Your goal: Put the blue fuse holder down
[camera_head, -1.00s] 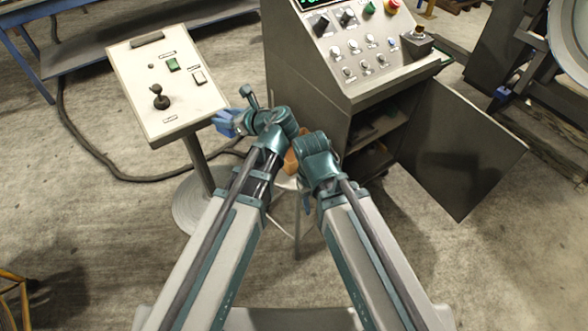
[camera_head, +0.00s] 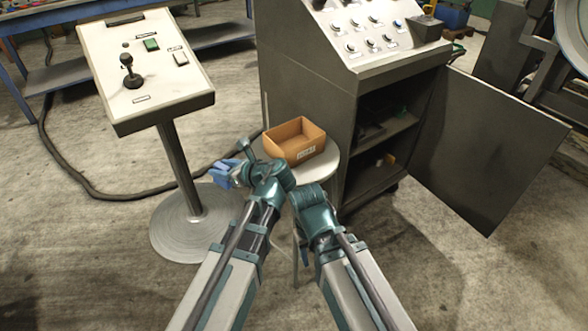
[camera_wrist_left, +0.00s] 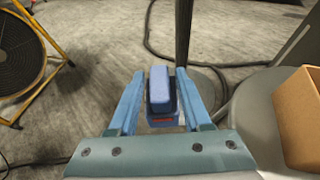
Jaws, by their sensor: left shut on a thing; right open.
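My left gripper (camera_head: 228,171) is shut on the blue fuse holder (camera_wrist_left: 162,92), which sits between the two blue fingers in the left wrist view. In the head view the gripper is in the air left of a round pale stool (camera_head: 326,168). The holder is hard to tell from the blue fingers there. My right arm ends in front of the stool, and its gripper jaws are hidden behind the arm.
An open orange-brown box (camera_head: 296,141) with a label stands on the stool. A control pedestal (camera_head: 150,70) with a joystick stands at left. A grey console cabinet (camera_head: 310,85) with an open door (camera_head: 490,150) is behind and right.

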